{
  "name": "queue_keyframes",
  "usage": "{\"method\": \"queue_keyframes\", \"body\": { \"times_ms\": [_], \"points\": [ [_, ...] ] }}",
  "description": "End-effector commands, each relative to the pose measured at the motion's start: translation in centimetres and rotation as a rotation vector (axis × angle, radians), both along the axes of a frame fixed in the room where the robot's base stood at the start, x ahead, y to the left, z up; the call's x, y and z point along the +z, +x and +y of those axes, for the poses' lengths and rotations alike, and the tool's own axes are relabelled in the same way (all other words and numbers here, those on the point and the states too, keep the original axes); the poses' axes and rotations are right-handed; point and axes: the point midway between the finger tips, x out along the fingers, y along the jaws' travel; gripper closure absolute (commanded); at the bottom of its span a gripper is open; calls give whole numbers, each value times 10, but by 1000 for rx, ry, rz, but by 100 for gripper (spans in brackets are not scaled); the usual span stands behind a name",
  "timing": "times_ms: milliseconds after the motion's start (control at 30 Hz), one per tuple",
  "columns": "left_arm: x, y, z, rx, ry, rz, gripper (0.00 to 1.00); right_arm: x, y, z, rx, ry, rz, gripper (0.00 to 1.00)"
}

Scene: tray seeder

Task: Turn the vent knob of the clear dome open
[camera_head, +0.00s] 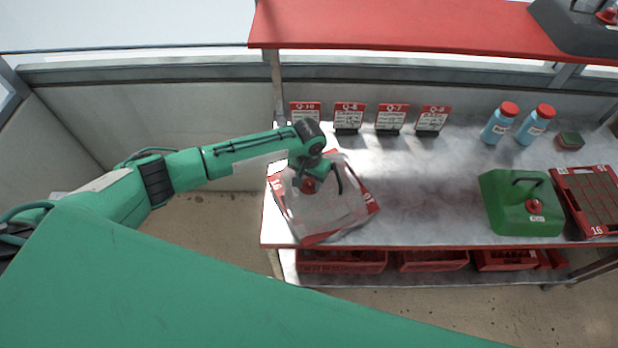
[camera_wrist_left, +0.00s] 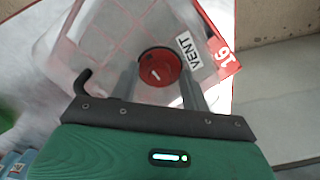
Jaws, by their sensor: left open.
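The clear dome (camera_head: 328,212) sits over a red tray (camera_head: 312,239) at the left end of the bench. The red vent knob (camera_head: 309,186) is on top of the dome, partly covered by my gripper in the head view. In the left wrist view the knob (camera_wrist_left: 159,67) shows a white mark, with a "VENT" label (camera_wrist_left: 188,49) to its right. My left gripper (camera_head: 313,182) is over the dome, pointing down. Its two fingers (camera_wrist_left: 161,75) are apart, one on each side of the knob; whether they touch it I cannot tell. My right gripper is in neither view.
A green dome or cover (camera_head: 500,205) with a red knob and a red tray marked 16 (camera_head: 600,231) are at the right. Blue bottles (camera_head: 498,126) and several label cards (camera_head: 348,117) stand at the back. The bench middle (camera_head: 430,180) is clear. A red shelf (camera_head: 400,27) overhangs the back.

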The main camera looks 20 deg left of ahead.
Motion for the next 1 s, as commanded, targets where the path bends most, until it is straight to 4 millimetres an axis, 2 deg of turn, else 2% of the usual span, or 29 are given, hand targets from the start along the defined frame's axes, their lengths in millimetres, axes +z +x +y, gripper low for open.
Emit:
{"method": "queue_keyframes", "body": {
  "times_ms": [200,400,433,700,1000],
  "points": [
    [0,0,0,0,0,0,56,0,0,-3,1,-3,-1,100],
    [0,0,0,0,0,0,95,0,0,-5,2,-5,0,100],
    [0,0,0,0,-1,0,99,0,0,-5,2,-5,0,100],
    [2,0,-1,-69,-2,1,99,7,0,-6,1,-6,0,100],
    [0,0,0,-90,-1,0,99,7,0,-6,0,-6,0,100]
  ]
}}
